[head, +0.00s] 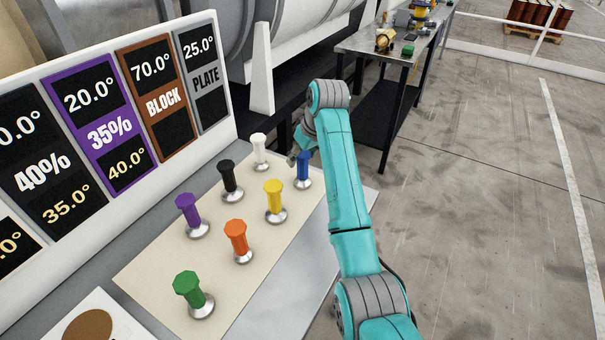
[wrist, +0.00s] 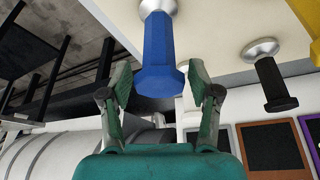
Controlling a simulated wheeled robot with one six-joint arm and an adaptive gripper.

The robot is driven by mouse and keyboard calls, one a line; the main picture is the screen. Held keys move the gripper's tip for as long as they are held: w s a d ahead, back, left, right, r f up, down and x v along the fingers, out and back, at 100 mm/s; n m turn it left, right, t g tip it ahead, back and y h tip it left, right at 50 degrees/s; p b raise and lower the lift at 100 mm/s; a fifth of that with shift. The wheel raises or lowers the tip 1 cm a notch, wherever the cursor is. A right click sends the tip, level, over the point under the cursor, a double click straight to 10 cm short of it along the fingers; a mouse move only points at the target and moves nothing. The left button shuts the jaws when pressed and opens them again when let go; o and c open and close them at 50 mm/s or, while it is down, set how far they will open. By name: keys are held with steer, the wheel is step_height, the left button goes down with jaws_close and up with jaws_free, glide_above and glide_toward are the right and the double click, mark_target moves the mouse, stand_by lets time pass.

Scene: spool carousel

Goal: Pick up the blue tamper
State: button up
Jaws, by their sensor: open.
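The blue tamper (head: 303,172) stands upright at the far right corner of a cream board (head: 150,272), partly hidden by my arm in the head view. In the wrist view the blue tamper (wrist: 159,58) shows its handle large, with its silver base at the top edge. My gripper (wrist: 160,84) is open, with one finger on each side of the handle's end. I cannot tell whether either finger touches it. In the head view my gripper (head: 299,152) is at the blue tamper, mostly hidden behind my arm.
White (head: 260,150), black (head: 230,180), yellow (head: 275,200), purple (head: 190,214), orange (head: 238,240) and green (head: 192,294) tampers stand on the same board. A sign panel (head: 110,115) rises behind. A metal table (head: 372,47) stands beyond; the floor at right is clear.

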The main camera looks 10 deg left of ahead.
steer(key=shift+x, duration=1.25)
jaws_close()
steer(key=shift+r, duration=0.1)
